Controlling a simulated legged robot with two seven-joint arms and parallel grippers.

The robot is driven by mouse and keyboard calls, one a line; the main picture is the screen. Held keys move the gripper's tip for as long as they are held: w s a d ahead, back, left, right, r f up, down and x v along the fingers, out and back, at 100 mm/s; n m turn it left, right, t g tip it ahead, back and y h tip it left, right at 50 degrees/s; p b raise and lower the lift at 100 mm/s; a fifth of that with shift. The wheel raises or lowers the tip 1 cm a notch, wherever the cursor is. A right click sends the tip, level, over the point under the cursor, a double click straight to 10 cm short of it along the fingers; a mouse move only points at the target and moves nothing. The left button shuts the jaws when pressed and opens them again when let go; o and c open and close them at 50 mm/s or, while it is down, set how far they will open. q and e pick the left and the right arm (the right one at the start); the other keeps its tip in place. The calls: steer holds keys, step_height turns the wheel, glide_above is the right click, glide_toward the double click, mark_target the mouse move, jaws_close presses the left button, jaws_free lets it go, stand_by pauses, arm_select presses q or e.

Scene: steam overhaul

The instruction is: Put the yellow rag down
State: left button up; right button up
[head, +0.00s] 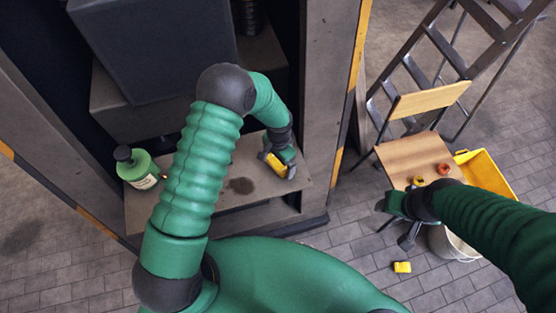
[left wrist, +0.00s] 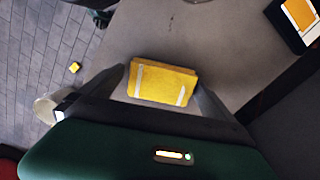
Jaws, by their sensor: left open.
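The yellow rag (head: 273,164), a folded pad with pale stripes, lies on the grey ledge (head: 222,199) of the machine. In the left wrist view the rag (left wrist: 162,82) sits between the two fingers of my left gripper (left wrist: 160,90), which is open. In the head view my left gripper (head: 278,166) is low at the ledge, right by the rag, and hides part of it. My right gripper (head: 393,218) is over the floor beside the chair, away from the rag. Whether its fingers are apart is unclear.
A green pump bottle (head: 138,168) stands at the ledge's left end. A dark stain (head: 241,186) marks the ledge. A chair (head: 412,158) with small orange parts, a yellow crate (head: 488,172), a bucket (head: 450,245) and a ladder stand right. A yellow block (head: 402,267) lies on the floor.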

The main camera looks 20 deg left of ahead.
arm_select(q)
step_height(320, 180, up, 11)
steer(key=b, duration=0.1)
steer(key=s+a+r+n+t, duration=0.1)
steer(key=s+a+r+n, duration=0.1)
steer(key=s, duration=0.5)
steer(key=s+a+r+n+t, duration=0.1)
steer(key=s+a+r+n, duration=0.2)
steer(key=s+r, duration=0.4)
steer(key=shift+s+n+t, duration=0.3)
steer(key=shift+n+t, duration=0.1)
steer(key=shift+n, duration=0.4)
arm_select(e)
steer(key=shift+s+d+f, duration=0.15)
steer(key=shift+d+f, duration=0.1)
steer(key=shift+f, duration=0.45)
arm_select(q)
steer(key=shift+w+f, duration=0.1)
steer(key=shift+w, duration=0.05)
